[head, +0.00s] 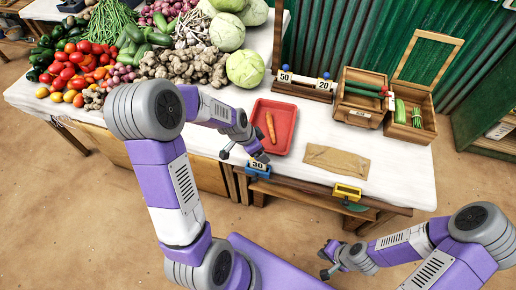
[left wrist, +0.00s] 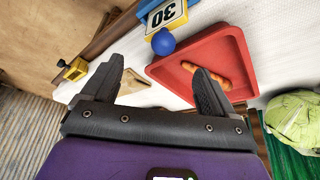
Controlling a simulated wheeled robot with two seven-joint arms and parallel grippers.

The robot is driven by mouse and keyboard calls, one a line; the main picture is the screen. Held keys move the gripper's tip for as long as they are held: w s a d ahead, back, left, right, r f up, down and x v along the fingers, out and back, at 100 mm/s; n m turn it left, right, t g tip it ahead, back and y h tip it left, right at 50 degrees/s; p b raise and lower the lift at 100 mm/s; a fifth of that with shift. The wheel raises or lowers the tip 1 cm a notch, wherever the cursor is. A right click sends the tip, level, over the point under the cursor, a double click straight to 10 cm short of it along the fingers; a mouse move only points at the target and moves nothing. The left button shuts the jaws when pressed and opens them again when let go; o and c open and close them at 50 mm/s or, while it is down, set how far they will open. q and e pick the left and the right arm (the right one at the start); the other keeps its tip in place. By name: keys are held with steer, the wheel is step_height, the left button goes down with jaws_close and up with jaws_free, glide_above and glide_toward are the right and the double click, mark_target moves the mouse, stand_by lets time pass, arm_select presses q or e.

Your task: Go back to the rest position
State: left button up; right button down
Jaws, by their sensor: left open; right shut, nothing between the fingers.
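My left gripper (head: 243,156) is open and empty over the front part of the table, just left of the red tray (head: 289,135). In the left wrist view its two fingers (left wrist: 158,90) stand apart with nothing between them, and the tray (left wrist: 243,52) lies beyond them. One orange carrot (head: 271,127) lies in the tray; it also shows in the left wrist view (left wrist: 206,73). My right gripper (head: 324,262) is low at the bottom right, in front of the table and over the bare floor. It is shut and empty.
A "30" block (head: 258,168) and a yellow block (head: 347,192) sit at the table's front edge, near a brown sheet (head: 337,161). Vegetables, including ginger (head: 185,65), fill the left.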

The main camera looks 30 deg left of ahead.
arm_select(q)
steer(key=shift+r+p, duration=1)
steer(key=shift+r, duration=0.65)
arm_select(e)
step_height(320, 180, up, 2)
steer(key=shift+r, duration=0.1)
